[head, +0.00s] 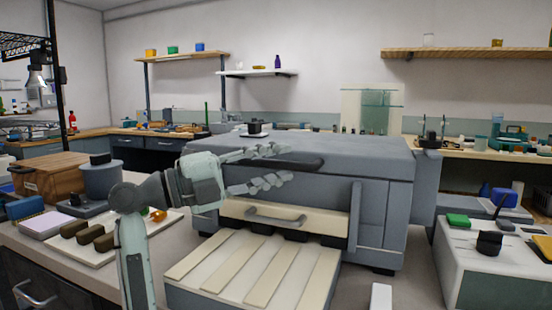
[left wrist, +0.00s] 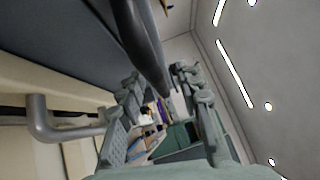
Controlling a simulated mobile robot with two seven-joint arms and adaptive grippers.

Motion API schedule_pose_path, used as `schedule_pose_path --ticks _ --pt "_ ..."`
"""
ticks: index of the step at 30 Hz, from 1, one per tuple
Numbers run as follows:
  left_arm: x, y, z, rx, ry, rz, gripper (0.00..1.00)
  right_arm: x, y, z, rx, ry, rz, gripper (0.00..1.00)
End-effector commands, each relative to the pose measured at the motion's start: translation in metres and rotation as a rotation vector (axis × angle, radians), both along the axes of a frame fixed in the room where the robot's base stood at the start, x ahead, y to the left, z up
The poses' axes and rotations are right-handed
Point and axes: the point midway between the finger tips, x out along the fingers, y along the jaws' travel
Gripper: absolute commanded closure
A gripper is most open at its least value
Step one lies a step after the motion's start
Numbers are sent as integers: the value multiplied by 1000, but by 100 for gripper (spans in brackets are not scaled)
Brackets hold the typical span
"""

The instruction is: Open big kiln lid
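The big kiln (head: 375,205) is a large grey box in the middle of the head view. Its grey lid (head: 350,147) lies flat on top. A dark bar handle (head: 305,164) sticks out at the lid's front; it also shows as a dark bar in the left wrist view (left wrist: 143,45). My left gripper (head: 283,165) is open in front of the kiln, one finger above and one below the level of the bar. In the left wrist view, the bar's end reaches between the fingertips (left wrist: 157,85); I cannot tell whether they touch it.
Below, a cream front panel carries a grey curved handle (head: 270,217), close under the gripper. A slatted cream rack (head: 255,270) stands in front. A tray (head: 120,240) with dark blocks lies at left. A white-topped unit (head: 485,262) stands at right. A small black object (head: 254,128) sits behind the gripper.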

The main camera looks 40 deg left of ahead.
Motion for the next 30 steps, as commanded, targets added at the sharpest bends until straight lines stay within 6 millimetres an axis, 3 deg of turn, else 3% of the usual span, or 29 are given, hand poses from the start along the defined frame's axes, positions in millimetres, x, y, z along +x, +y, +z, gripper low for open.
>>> schedule_pose_path --ticks 8,17,30 --pt "3 -1 0 -1 1 1 66 0 0 -2 1 0 0 60" --pt "2 -1 0 0 1 0 100 0 0 -2 1 0 0 60" --pt "3 -1 1 1 1 0 100 0 0 -3 1 1 0 60"
